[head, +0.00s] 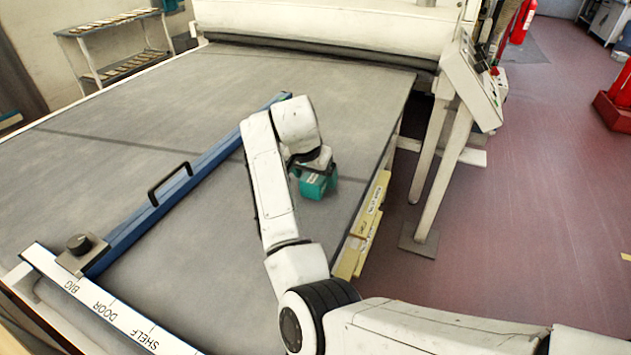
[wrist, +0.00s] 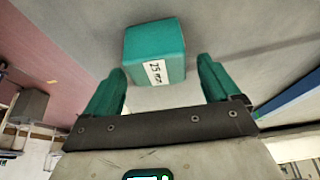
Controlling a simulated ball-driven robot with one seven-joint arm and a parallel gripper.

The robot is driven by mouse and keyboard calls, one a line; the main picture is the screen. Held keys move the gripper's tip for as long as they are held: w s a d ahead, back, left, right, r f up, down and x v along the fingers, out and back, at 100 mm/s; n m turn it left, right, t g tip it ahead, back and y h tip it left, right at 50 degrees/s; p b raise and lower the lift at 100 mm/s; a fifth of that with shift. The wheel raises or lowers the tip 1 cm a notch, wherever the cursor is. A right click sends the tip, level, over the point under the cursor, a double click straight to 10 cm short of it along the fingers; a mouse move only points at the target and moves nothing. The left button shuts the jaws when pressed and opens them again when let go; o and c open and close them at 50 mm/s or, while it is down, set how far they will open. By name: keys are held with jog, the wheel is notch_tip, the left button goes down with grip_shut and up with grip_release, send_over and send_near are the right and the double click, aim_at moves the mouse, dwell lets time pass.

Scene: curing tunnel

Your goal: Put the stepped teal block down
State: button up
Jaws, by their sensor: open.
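The teal block (head: 317,186) is at the right part of the grey bed (head: 130,120), under the end of my arm. In the wrist view the teal block (wrist: 155,50) shows a white label on one face, and its step is hard to make out. My gripper (wrist: 163,68) is open, with one teal finger to each side of the block's near end and gaps between. Most of the block lies beyond the fingertips. The block seems to rest on the bed, though its underside is hidden. In the head view the fingers are largely hidden.
A blue bar (head: 200,172) with a black handle (head: 170,183) crosses the bed left of my arm. A white labelled strip (head: 105,305) lies at the near edge. A yellow strip (head: 362,225) runs along the right edge. The tunnel's roller (head: 320,52) is behind; bare bed lies around the block.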

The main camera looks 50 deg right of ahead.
jog(key=shift+x, duration=1.05)
jog(key=shift+r, duration=0.1)
jog(key=c, duration=1.2)
